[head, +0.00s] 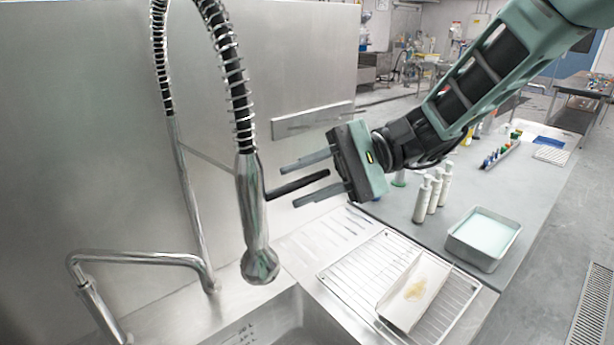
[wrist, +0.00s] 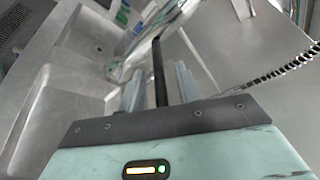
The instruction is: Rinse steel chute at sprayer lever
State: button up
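The sprayer (head: 255,205) hangs on its spring hose above the sink, its steel head pointing down. Its black lever (head: 298,186) sticks out to the right; it also shows in the wrist view (wrist: 160,72). My gripper (head: 290,185) is open, its two fingers on either side of the lever with a visible gap to each in the wrist view. What looks like the steel chute (head: 426,277) is an open trough with a brown stain inside. It lies on the wire rack (head: 345,272), right of the sink and apart from my gripper.
The sink basin (head: 265,325) is below the sprayer. A bent steel faucet (head: 140,258) stands at the left, and a steel wall is behind. White bottles (head: 433,195) and a tray of pale green liquid (head: 485,238) stand on the counter at the right.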

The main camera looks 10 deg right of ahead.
grip_shut()
jog(key=shift+f+y+b, duration=0.3)
jog(key=shift+f+b, duration=0.25)
jog(key=shift+b, duration=0.55)
jog(key=shift+f+y+b, duration=0.1)
jog(key=shift+y+b, duration=0.3)
jog(key=shift+b, duration=0.5)
grip_release()
jog(key=shift+d, duration=0.1)
